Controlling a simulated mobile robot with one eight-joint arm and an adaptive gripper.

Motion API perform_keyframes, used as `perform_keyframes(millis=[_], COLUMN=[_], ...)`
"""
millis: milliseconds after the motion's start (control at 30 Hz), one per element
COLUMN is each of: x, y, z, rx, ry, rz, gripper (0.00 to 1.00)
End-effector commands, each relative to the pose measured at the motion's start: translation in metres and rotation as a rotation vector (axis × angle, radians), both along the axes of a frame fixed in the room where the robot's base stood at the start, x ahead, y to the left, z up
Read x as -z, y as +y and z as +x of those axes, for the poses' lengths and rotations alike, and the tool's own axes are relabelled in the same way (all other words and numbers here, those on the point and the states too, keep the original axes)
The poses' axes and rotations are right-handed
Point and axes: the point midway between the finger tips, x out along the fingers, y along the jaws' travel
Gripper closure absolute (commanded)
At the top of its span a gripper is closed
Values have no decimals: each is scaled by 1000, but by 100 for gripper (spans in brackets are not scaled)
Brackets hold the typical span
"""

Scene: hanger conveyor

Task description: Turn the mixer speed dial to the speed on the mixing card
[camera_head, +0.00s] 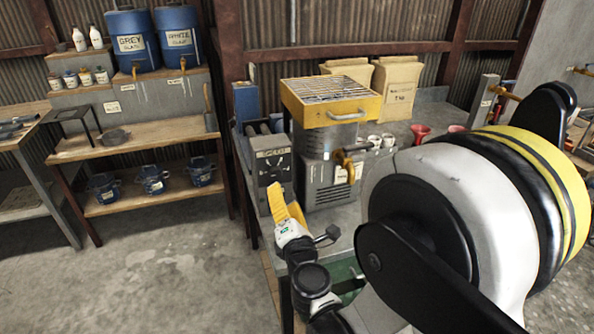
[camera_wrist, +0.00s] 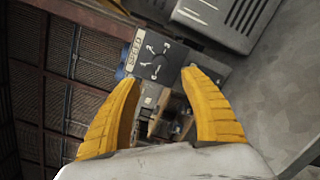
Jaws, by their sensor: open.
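The speed dial (camera_wrist: 158,60) is a dark round knob on a grey control box, with pale marks around it and a label reading SPEED. In the head view the control box (camera_head: 272,160) stands at the left end of the workbench; its dial setting is too small to read. My gripper (camera_wrist: 160,80) is open and empty, its yellow fingers spread below and to either side of the dial, apart from it. In the head view my gripper (camera_head: 283,198) is just in front of the box and hides its lower part. I cannot make out a mixing card.
A metal machine with a yellow grated top (camera_head: 332,98) stands right beside the box. Paper sacks (camera_head: 396,88), small cups and red funnels (camera_head: 420,132) are on the bench behind. A shelf (camera_head: 135,138) with blue drums (camera_head: 132,42) stands left; open floor lies before it.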

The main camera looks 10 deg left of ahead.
Motion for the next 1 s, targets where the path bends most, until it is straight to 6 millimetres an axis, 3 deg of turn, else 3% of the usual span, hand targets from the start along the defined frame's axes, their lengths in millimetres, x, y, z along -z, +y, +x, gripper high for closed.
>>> perform_keyframes(millis=[167, 600, 1000], x=[-2, 2, 1], y=[10, 44, 49], z=[15, 86, 96], rx=[-5, -3, -3], ry=[-8, -6, -5], rz=[-11, -8, -7], gripper=[47, 47, 47])
